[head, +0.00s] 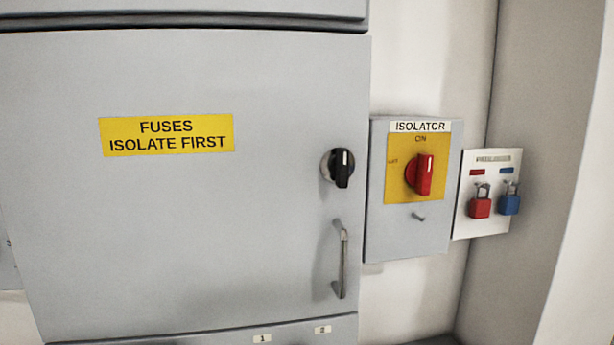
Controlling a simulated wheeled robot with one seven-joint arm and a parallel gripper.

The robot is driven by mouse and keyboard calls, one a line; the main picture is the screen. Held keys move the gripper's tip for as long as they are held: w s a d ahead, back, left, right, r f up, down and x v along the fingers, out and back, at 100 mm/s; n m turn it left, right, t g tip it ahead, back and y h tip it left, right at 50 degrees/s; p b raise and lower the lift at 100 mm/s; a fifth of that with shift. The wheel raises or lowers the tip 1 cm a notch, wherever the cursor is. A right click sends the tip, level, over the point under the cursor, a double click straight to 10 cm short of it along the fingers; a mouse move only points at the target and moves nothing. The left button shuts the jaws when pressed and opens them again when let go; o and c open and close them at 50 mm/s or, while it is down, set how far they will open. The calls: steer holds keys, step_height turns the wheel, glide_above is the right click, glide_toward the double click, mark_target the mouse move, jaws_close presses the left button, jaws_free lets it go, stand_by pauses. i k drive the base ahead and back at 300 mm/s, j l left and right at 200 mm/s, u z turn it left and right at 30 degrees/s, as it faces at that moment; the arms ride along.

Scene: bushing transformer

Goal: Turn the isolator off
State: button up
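The isolator (410,235) is a grey box on the wall, right of a large grey cabinet, with the label "ISOLATOR" at its top. Its red rotary handle (422,174) sits on a yellow plate (396,190). The handle stands upright, in line with the word "ON" above it. A smaller word, hard to read, is at the plate's left edge. A small metal peg (418,216) sticks out below the plate. My gripper is not in view, and nothing touches the handle.
The cabinet door (200,230) reads "FUSES ISOLATE FIRST" and carries a black knob (342,167) and a protruding metal pull handle (342,262). A white board (490,222) holds a red padlock (480,207) and a blue padlock (509,204). A wall corner stands at the right.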

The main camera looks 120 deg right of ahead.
mark_target(418, 171)
steer(key=z, duration=5)
steer(key=i+l+u, duration=0.15)
steer(key=l+u, duration=0.15)
steer(key=l, duration=0.2)
